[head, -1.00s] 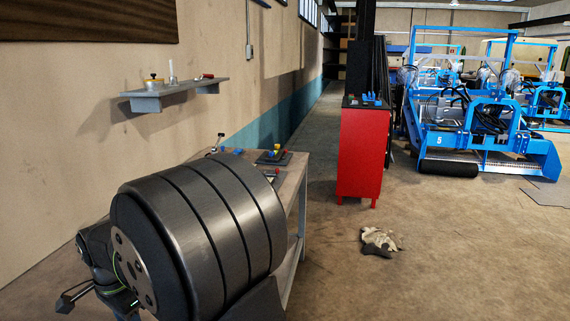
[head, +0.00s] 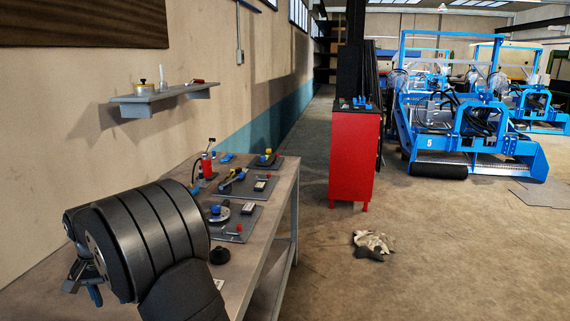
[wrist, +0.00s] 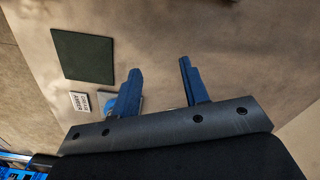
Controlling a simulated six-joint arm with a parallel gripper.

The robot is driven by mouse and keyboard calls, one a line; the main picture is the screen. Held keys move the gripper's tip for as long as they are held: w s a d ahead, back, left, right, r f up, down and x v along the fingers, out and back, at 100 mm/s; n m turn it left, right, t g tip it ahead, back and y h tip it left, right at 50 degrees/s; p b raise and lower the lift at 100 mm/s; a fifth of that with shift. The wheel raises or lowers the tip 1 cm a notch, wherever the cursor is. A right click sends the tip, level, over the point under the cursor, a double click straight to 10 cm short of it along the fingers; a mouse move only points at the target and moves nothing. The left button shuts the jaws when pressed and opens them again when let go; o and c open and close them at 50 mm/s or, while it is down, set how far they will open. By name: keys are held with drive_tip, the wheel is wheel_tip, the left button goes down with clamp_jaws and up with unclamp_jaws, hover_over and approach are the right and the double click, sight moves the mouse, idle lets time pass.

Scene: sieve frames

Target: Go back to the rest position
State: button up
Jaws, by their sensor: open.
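My gripper (wrist: 158,72) is in the wrist view, with its two blue fingers spread apart and nothing between them. It hangs over a pale brown surface, clear of the things on it. In the head view, part of my gripper (head: 84,284) shows at the lower left, beyond my thick dark arm link, over the near end of the workbench (head: 262,232). My arm hides part of the bench there.
Grey mats (head: 243,217) with small tools and a red bottle-like item (head: 207,165) are on the bench. A wall shelf (head: 165,94) is above. A red cabinet (head: 354,155) stands beyond. The wrist view shows a dark green plate (wrist: 82,57) and a white label (wrist: 79,102).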

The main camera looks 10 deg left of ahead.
drive_tip(key=shift+w+a+n, duration=0.15)
drive_tip(key=shift+a+n, duration=0.35)
drive_tip(key=shift+a, duration=0.2)
drive_tip(key=shift+w+a+n, duration=0.15)
drive_tip(key=shift+a+n, duration=0.35)
drive_tip(key=shift+a, duration=0.15)
drive_tip(key=shift+c, duration=0.4)
drive_tip(key=shift+d+r, duration=0.2)
drive_tip(key=shift+r, duration=0.05)
drive_tip(key=c, duration=0.4)
drive_tip(key=s+d+r+m+g, duration=0.1)
drive_tip(key=d+r, duration=0.2)
drive_tip(key=s+d+r+m, duration=0.1)
drive_tip(key=s+d+r, duration=0.1)
drive_tip(key=d+r, duration=0.1)
drive_tip(key=s+d+r+m+g+h, duration=0.1)
drive_tip(key=s+d+r, duration=0.1)
drive_tip(key=d+r, duration=0.1)
drive_tip(key=shift+d+g, duration=0.3)
drive_tip(key=shift+d, duration=0.05)
clamp_jaws()
drive_tip(key=s+d+f, duration=0.2)
drive_tip(key=s+f, duration=0.4)
drive_tip(key=f, duration=0.3)
drive_tip(key=shift+d+f, duration=0.15)
drive_tip(key=shift+f, duration=0.05)
